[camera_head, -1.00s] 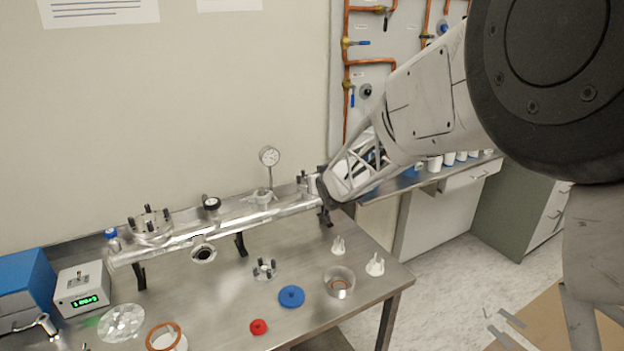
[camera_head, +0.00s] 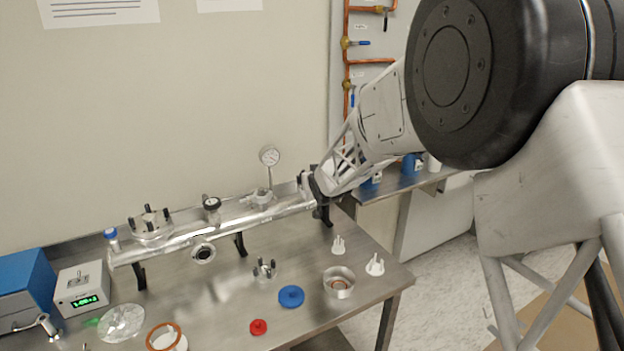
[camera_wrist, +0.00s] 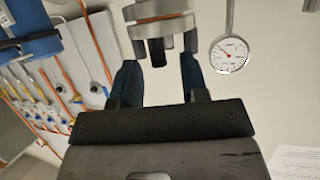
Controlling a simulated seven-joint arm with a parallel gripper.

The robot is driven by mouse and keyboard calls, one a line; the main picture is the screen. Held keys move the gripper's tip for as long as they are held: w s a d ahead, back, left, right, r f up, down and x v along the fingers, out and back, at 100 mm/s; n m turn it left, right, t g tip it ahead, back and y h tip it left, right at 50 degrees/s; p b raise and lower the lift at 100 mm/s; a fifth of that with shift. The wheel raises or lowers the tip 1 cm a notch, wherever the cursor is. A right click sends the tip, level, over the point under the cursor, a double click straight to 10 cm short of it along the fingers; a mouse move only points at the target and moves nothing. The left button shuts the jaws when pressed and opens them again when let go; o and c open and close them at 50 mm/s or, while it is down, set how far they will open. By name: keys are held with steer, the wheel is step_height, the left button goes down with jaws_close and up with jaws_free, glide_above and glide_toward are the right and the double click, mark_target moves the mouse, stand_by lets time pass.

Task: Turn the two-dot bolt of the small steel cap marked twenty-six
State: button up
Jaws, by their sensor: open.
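A steel flange stack (camera_wrist: 158,28) with a copper-coloured ring shows at the top of the wrist view. A dark bolt (camera_wrist: 157,52) hangs from it. My gripper (camera_wrist: 158,62) is open, with one finger on each side of the bolt and visible gaps to both. In the head view my gripper (camera_head: 316,190) is at the right end of the steel tube (camera_head: 215,230), largely covering the fitting there. I cannot read a twenty-six or make out dots, so I cannot tell which cap or bolt this is.
A dial gauge (camera_head: 269,157) stands on the tube, close beside my gripper in the wrist view (camera_wrist: 230,53). A bolted flange (camera_head: 151,224) tops the tube's left end. A blue disc (camera_head: 291,296), a red knob (camera_head: 258,327) and a steel cup (camera_head: 339,283) stand on the table.

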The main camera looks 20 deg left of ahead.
jaws_close()
stand_by(0.3)
steer(key=shift+a+m+t+h, duration=0.15)
steer(key=shift+m+t+h, duration=0.25)
steer(key=shift+m+h, duration=0.55)
steer(key=shift+a+m+t+h, duration=0.1)
steer(key=shift+m+t+h, duration=0.3)
steer(key=shift+m+h, duration=0.55)
steer(key=shift+s+a+m+t+h, duration=0.15)
steer(key=shift+m+t+h, duration=0.15)
steer(key=shift+m+h, duration=1.2)
jaws_free()
